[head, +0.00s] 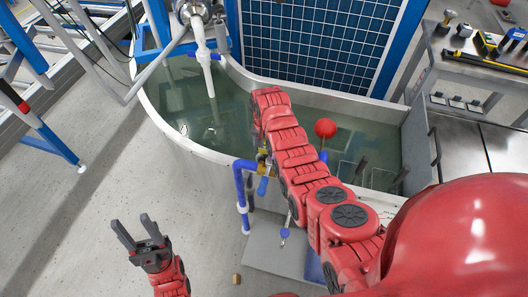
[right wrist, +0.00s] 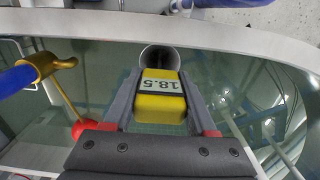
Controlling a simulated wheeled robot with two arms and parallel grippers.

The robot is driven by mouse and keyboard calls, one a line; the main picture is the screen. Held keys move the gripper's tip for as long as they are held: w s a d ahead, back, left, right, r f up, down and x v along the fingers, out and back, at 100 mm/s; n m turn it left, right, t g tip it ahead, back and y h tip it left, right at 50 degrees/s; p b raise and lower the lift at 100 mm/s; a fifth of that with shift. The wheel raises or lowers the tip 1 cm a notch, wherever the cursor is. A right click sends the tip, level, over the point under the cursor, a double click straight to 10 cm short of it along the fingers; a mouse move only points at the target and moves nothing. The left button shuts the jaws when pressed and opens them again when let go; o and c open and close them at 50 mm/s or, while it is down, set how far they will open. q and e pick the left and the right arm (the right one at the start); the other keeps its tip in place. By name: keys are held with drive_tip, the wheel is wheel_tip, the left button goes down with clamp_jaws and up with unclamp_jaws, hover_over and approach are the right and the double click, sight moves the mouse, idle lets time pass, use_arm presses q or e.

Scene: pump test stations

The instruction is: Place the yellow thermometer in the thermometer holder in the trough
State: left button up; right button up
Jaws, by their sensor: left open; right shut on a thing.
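The yellow thermometer (right wrist: 160,108), with a display reading 18.5, is between the fingers of my right gripper (right wrist: 160,78) in the right wrist view. The gripper is shut on it, over the trough's water. A round grey tube-like opening (right wrist: 160,56), which looks like the thermometer holder, lies just beyond the thermometer near the trough's wall. I cannot tell whether they touch. In the head view the trough (head: 158,118) is filled with greenish water, and my right arm hides the thermometer and holder. My left gripper (head: 140,240) is open and empty above the floor.
A red ball float (head: 325,128) on a brass valve rod (right wrist: 48,68) is close beside my right gripper. A white pipe (head: 204,62) hangs over the trough's left end. A tool bench (head: 480,70) stands at right. The floor at left is mostly clear.

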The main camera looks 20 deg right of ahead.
sight(264, 159)
wheel_tip(264, 159, down, 2)
drive_tip(key=shift+f, duration=0.25)
drive_tip(key=shift+f, duration=0.2)
drive_tip(key=o, duration=1.4)
drive_tip(key=shift+r, duration=0.2)
